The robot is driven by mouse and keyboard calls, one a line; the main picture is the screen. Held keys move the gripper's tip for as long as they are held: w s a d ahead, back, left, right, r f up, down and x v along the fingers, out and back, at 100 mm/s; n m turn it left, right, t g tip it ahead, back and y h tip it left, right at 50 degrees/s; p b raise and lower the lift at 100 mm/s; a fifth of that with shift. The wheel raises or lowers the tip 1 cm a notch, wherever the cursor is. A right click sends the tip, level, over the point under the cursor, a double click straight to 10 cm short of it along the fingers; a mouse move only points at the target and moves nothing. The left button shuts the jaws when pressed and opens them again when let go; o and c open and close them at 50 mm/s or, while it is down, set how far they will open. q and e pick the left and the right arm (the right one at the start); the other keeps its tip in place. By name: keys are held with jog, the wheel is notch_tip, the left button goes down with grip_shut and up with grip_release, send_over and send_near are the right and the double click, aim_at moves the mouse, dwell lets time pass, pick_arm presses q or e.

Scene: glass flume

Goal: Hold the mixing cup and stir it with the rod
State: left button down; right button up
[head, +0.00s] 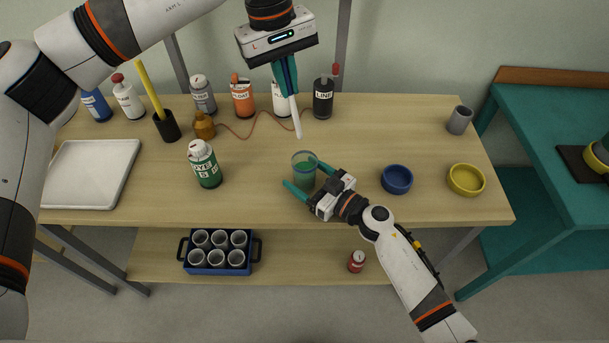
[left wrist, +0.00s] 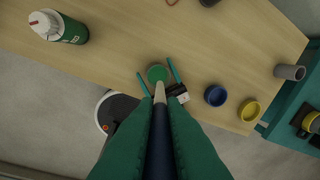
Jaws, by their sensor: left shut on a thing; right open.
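The mixing cup (head: 304,170) is clear with green liquid in it and stands upright near the front of the wooden table. It also shows in the left wrist view (left wrist: 157,73). My right gripper (head: 304,178) is open, with one teal finger on each side of the cup; I cannot tell whether they touch it. My left gripper (head: 287,77) is shut on the rod (head: 295,115), which has a dark grip and a pale tip and points down, above and behind the cup. In the left wrist view the rod (left wrist: 160,115) sits between the green fingers.
A blue bowl (head: 396,180) and a yellow bowl (head: 466,180) stand right of the cup. A green dye bottle (head: 205,165) stands left. Several bottles line the back, with an orange one (head: 243,97) among them. A white tray (head: 90,173) lies far left. A grey cup (head: 460,120) stands back right.

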jog(key=v, duration=1.2)
